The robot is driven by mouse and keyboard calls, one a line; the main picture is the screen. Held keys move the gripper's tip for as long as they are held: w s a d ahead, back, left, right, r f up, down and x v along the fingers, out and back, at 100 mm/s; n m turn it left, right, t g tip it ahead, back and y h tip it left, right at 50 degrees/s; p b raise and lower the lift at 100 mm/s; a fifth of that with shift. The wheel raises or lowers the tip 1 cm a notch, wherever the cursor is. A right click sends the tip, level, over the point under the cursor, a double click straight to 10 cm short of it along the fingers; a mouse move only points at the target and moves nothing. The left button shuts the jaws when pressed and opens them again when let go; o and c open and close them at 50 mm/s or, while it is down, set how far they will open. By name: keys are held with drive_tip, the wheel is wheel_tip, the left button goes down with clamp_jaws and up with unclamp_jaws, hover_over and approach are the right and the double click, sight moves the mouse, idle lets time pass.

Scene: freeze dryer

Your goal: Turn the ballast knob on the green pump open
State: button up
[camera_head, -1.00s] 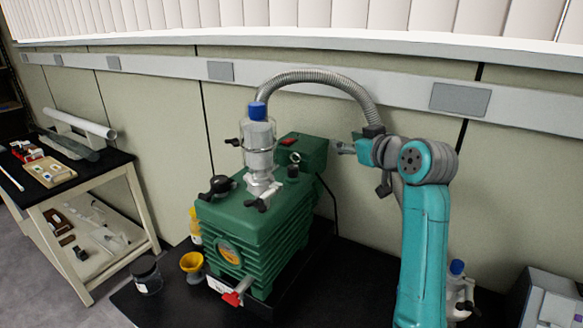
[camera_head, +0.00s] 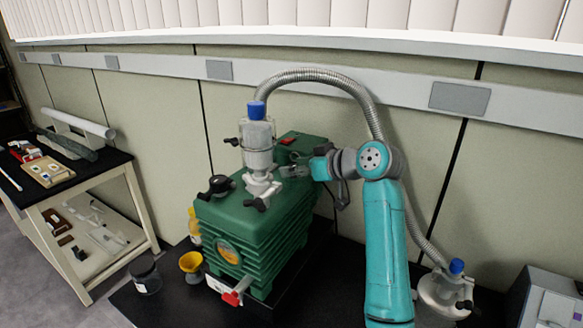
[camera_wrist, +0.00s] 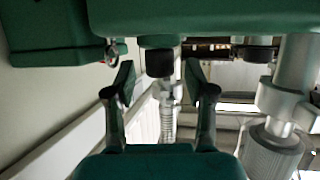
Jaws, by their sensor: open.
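The green pump (camera_head: 250,218) stands on the black bench in the head view, and its green body fills the top of the wrist view (camera_wrist: 200,15). My gripper (camera_head: 290,171) is at the pump's back right, beside the clear trap bottle. In the wrist view my gripper (camera_wrist: 161,85) is open, its two fingers apart. A small black knob (camera_wrist: 160,62) under the green body lies between the fingers, with a gap on each side. This knob is hidden by my gripper in the head view. Another black knob (camera_head: 219,185) sits on the pump's left top.
The clear bottle with blue cap (camera_head: 258,146) stands on the pump, close to my gripper. A ribbed metal hose (camera_head: 320,74) arches behind my arm. A second flask (camera_head: 444,291) stands at right. A yellow funnel (camera_head: 190,262) and dark jar (camera_head: 145,276) stand at left.

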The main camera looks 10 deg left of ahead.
drive_tip(key=shift+x, duration=0.95)
clamp_jaws()
drive_tip(key=shift+m+t, duration=0.4)
drive_tip(key=shift+t, duration=0.1)
drive_tip(key=m+t+h, duration=0.2)
drive_tip(key=m+h, duration=0.1)
drive_tip(key=shift+m+t, duration=0.3)
drive_tip(key=shift+t, duration=0.1)
drive_tip(key=shift+m+t+h, duration=0.9)
drive_tip(key=shift+m+h, duration=0.7)
drive_tip(key=shift+h, duration=0.2)
drive_tip(key=shift+w+d, duration=0.1)
